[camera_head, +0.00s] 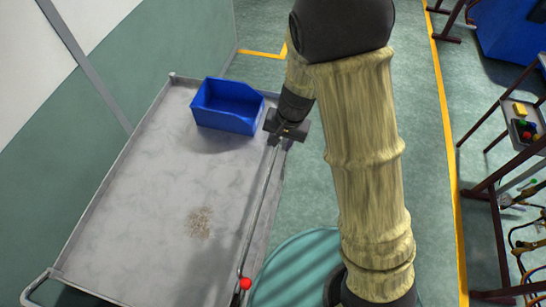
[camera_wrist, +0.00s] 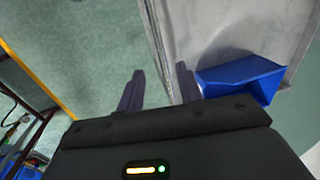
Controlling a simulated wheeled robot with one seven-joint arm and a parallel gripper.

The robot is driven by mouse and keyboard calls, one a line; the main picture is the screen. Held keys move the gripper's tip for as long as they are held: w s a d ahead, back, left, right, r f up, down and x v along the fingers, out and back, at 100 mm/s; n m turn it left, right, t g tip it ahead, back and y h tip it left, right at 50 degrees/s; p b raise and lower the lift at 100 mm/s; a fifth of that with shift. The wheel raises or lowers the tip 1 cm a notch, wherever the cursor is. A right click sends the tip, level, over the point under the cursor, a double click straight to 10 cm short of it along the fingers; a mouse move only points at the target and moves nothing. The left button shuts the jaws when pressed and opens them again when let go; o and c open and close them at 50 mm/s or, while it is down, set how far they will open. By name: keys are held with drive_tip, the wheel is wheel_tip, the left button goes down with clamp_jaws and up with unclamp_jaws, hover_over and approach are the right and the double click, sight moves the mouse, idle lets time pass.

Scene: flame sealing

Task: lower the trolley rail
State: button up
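The trolley (camera_head: 150,215) has a grey, worn top and stands along the wall at left. Its rail (camera_head: 262,203) is a thin grey bar along the right edge, with a red knob (camera_head: 245,284) at the near end. My gripper (camera_head: 283,134) is over the far part of this edge, by the rail's far end. In the wrist view, the two dark fingers of my gripper (camera_wrist: 160,82) are apart, with a pale trolley edge or rail (camera_wrist: 155,45) running down toward the gap between them. I cannot tell whether they touch it. The gripper's body hides what lies below.
A blue open bin (camera_head: 226,106) stands on the trolley's far end, just left of my gripper; it also shows in the wrist view (camera_wrist: 240,78). A rack (camera_head: 500,190) with hoses and small items stands at right. Green floor beyond the trolley is clear.

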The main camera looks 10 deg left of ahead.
sight(272, 161)
drive_tip(key=f, duration=0.3)
drive_tip(key=a+f, duration=0.1)
drive_tip(key=f, duration=0.2)
drive_tip(key=a+f, duration=0.1)
drive_tip(key=f, duration=0.3)
drive_tip(key=shift+w, duration=0.15)
drive_tip(key=shift+r, duration=0.1)
clamp_jaws()
